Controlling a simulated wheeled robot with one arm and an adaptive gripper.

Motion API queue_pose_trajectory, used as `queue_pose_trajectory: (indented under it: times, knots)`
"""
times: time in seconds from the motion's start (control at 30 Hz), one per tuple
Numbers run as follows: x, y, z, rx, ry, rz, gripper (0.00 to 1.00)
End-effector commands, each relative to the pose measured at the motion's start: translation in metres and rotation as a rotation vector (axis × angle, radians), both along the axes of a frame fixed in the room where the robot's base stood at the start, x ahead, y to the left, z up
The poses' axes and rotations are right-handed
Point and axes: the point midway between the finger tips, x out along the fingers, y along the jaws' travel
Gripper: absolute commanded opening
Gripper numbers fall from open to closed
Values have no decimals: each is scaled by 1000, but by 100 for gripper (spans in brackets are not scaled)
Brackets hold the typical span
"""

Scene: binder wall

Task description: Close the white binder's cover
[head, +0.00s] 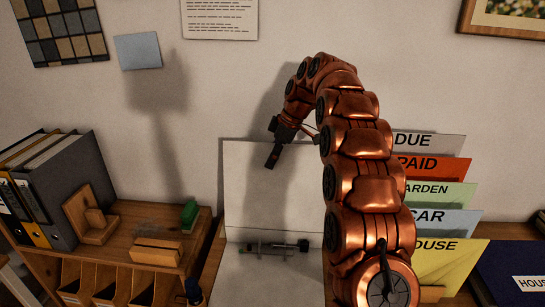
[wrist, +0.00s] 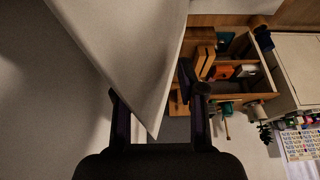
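The white binder lies open, with its ring mechanism (head: 272,248) and flat lower part (head: 262,285) showing in the head view. Its white cover (head: 245,185) stands up in front of the wall. My gripper (head: 272,158) is at the cover's upper edge, pointing down. In the wrist view a corner of the cover (wrist: 145,85) reaches between the two fingers of my gripper (wrist: 160,95). The fingers are spread well apart, wider than the cover is thick. I cannot tell whether either finger touches it. My arm hides the binder's right side.
Labelled folders (head: 430,168) stand close to the right of my arm. A dark blue binder (head: 515,272) lies at the far right. On the left, a wooden shelf (head: 140,238) holds upright binders (head: 55,185), wooden holders and a green item (head: 189,214). The wall is close behind.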

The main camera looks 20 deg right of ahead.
Motion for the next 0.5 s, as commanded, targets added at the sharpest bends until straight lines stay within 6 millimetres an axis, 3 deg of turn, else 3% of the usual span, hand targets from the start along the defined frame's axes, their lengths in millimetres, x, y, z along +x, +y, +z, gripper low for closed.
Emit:
queue_pose_trajectory:
  times: [0.13, 0.5]
  knots:
    - [0, 0, 0, 0, 0, 0, 37]
    - [0, 0, 0, 0, 0, 0, 0]
